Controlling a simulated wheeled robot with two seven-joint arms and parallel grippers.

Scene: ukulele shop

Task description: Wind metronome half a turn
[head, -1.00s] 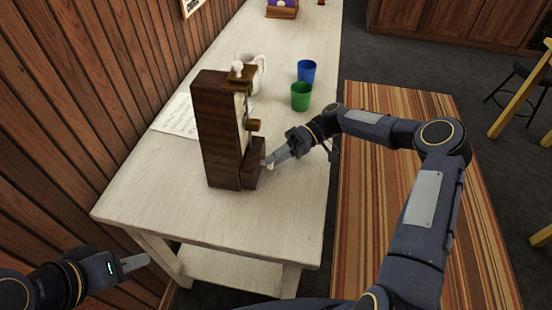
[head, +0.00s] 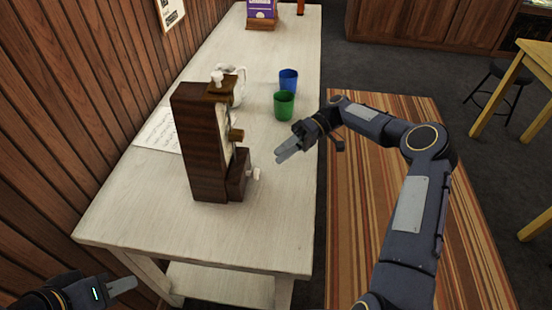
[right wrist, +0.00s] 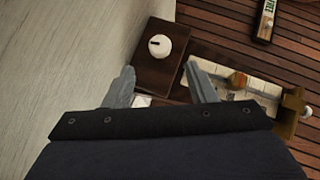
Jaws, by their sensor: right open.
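The metronome (head: 200,150) is a tall dark wooden case standing upright on the pale table, with a brass weight (head: 236,135) on its front. A small white knob (head: 257,174) sticks out of the low box at its foot. In the right wrist view the knob (right wrist: 168,40) is round with a short dark mark, on brown wood. My right gripper (head: 281,158) is open and empty, apart from the knob, to its upper right. Both fingers show spread in the right wrist view (right wrist: 161,85). My left gripper (head: 133,285) is at the lower left, away from the table; its jaw opening is unclear.
A green cup (head: 284,108), a blue cup (head: 289,80) and a white mug (head: 240,90) stand behind the metronome. A sheet of paper (head: 157,132) lies to its left. The table (head: 150,215) is clear in front. A plank wall is on the left.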

